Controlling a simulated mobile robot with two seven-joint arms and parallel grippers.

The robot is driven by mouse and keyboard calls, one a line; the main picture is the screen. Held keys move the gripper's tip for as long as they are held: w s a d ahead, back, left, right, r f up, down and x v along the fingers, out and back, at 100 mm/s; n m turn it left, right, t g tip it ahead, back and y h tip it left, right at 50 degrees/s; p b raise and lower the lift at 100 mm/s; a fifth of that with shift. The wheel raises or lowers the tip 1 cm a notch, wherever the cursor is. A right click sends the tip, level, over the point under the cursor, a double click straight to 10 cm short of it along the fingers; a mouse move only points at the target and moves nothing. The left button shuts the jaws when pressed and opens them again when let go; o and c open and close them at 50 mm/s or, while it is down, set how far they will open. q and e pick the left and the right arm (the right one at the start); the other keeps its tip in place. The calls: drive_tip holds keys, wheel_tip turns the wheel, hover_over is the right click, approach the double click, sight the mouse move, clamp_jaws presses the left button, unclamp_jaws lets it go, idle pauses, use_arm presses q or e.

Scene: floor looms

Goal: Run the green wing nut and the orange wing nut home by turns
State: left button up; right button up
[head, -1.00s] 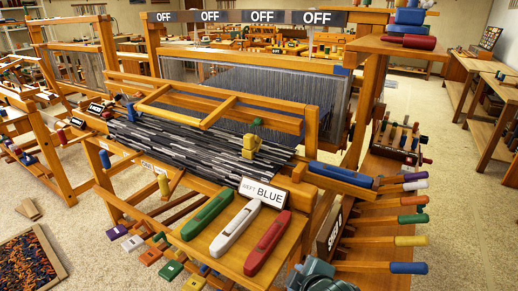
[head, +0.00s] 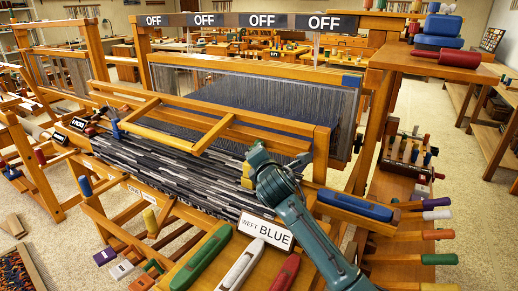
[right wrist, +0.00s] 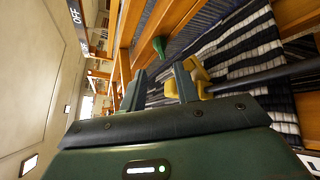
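My right gripper (head: 278,156) reaches in from the lower right over the loom's front beam. In the right wrist view its two fingers (right wrist: 160,82) stand apart with nothing between them. A green knob-like piece (right wrist: 158,48), possibly the green wing nut, shows beyond the fingertips, apart from them. In the head view my gripper hides that spot. A yellow piece (head: 246,178) sits on the striped cloth beside my gripper; it also shows just past one finger (right wrist: 197,76), and I cannot tell whether they touch. I cannot make out an orange wing nut. My left gripper is not in view.
The loom's wooden beams (head: 180,128) surround the striped cloth (head: 165,165). A "WEFT BLUE" sign (head: 266,229) and green, white and red shuttles (head: 242,263) lie in front. A blue block (head: 354,205) and several coloured handles (head: 437,215) are at the right.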

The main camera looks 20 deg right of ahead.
drive_tip(key=x, duration=0.8)
drive_tip(key=shift+w+f+b, duration=0.1)
drive_tip(key=shift+w+b, duration=0.25)
drive_tip(key=shift+b, duration=0.05)
drive_tip(key=shift+c, duration=0.2)
clamp_jaws()
